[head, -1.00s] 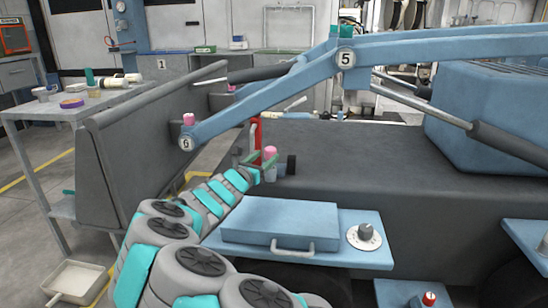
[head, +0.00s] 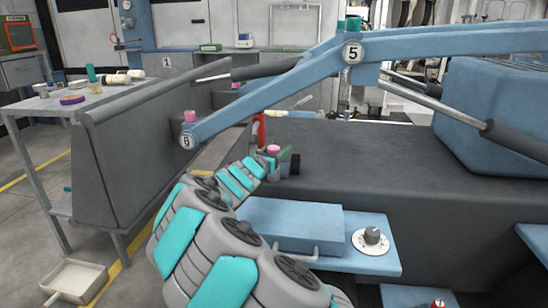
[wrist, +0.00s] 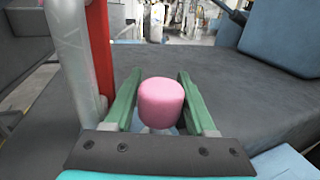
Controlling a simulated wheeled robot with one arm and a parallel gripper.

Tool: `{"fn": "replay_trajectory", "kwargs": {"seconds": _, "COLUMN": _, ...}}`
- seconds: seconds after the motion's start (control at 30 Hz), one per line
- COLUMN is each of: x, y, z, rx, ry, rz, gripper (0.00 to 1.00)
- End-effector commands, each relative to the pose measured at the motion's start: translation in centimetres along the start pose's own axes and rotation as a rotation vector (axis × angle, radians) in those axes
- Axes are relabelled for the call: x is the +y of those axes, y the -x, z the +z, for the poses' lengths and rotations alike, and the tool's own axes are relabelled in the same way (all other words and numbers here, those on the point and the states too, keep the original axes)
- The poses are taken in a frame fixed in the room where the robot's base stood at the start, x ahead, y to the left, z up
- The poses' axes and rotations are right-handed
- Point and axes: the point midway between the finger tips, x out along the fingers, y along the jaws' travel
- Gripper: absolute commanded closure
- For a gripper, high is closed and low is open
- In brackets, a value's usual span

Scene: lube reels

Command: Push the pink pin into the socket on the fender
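The pink pin (wrist: 160,103) stands upright between the two green fingers of my gripper (wrist: 160,92) in the wrist view. A paler, narrower part shows below its pink head. The fingers are spread, one on each side of the pin, with a narrow gap seeming to show at its right side. In the head view, the pin (head: 273,149) stands by the red post, and my gripper (head: 274,160) is at it. My fingers and the pin's head hide the pin's lower end and any socket under it.
A red post and a pale grey tube (wrist: 70,55) rise close to the left of my gripper. A dark block (head: 294,164) is just right of the pin. A blue box (head: 290,222) lies in front.

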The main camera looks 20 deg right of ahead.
Motion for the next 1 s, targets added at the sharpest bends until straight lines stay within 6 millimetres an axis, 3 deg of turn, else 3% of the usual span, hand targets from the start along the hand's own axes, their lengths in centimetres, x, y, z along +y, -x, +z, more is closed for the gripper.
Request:
{"fn": "replay_trajectory", "kwargs": {"seconds": 0.07, "x": 0.0, "y": 0.0, "z": 0.0, "rx": 0.0, "ry": 0.0, "rz": 0.0, "gripper": 0.54}}
{"fn": "replay_trajectory", "kwargs": {"seconds": 0.47, "x": 0.0, "y": 0.0, "z": 0.0, "rx": 0.0, "ry": 0.0, "rz": 0.0, "gripper": 0.99}}
{"fn": "replay_trajectory", "kwargs": {"seconds": 0.83, "x": 0.0, "y": 0.0, "z": 0.1, "rx": 0.0, "ry": -0.001, "rz": 0.0, "gripper": 1.0}}
{"fn": "replay_trajectory", "kwargs": {"seconds": 1.0, "x": 0.0, "y": 0.0, "z": 1.3, "rx": -0.001, "ry": -0.003, "rz": -0.001, "gripper": 1.0}}
